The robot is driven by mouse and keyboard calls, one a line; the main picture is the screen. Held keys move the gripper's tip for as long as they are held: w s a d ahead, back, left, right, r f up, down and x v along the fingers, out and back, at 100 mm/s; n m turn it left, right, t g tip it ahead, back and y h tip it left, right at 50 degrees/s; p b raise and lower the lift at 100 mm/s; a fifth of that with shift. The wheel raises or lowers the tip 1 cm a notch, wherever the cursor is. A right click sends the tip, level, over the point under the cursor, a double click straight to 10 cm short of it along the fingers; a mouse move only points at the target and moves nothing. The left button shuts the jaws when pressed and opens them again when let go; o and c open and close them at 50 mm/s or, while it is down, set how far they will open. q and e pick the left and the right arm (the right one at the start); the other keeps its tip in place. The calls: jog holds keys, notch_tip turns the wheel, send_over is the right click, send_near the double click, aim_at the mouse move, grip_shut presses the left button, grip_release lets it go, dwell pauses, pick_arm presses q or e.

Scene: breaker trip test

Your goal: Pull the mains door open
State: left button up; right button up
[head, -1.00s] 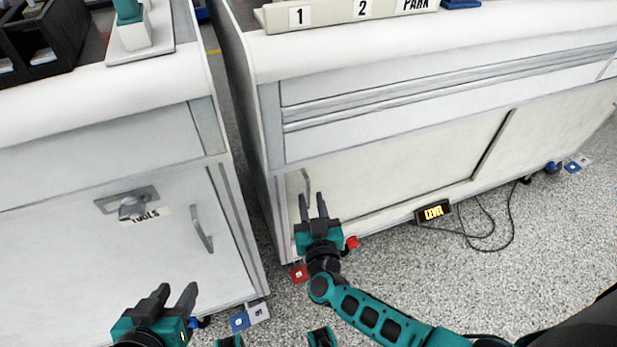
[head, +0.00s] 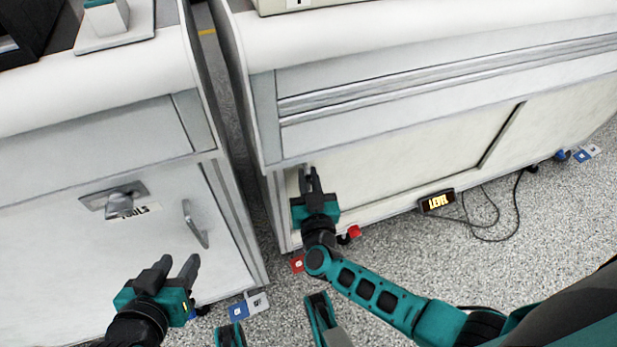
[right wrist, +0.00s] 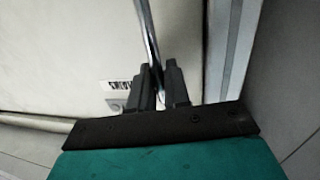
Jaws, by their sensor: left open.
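The mains door (head: 405,160) is a pale panel low on the right bench and looks closed. In the right wrist view the door (right wrist: 65,50) carries a small label (right wrist: 117,85) that appears upside down. Its metal bar handle (right wrist: 150,35) runs down between the fingers of my right gripper (right wrist: 160,68). The fingers sit close on either side of the bar and look shut on it. In the head view my right gripper (head: 311,173) is at the door's left edge and hides the handle. My left gripper (head: 179,262) is open and empty, in front of the left cabinet.
The left cabinet has a tools door (head: 60,265) with a handle (head: 194,224) and a latch (head: 120,203). A narrow gap separates the benches. Speckled floor is open to the right.

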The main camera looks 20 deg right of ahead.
grip_shut()
jog(key=shift+d, duration=0.15)
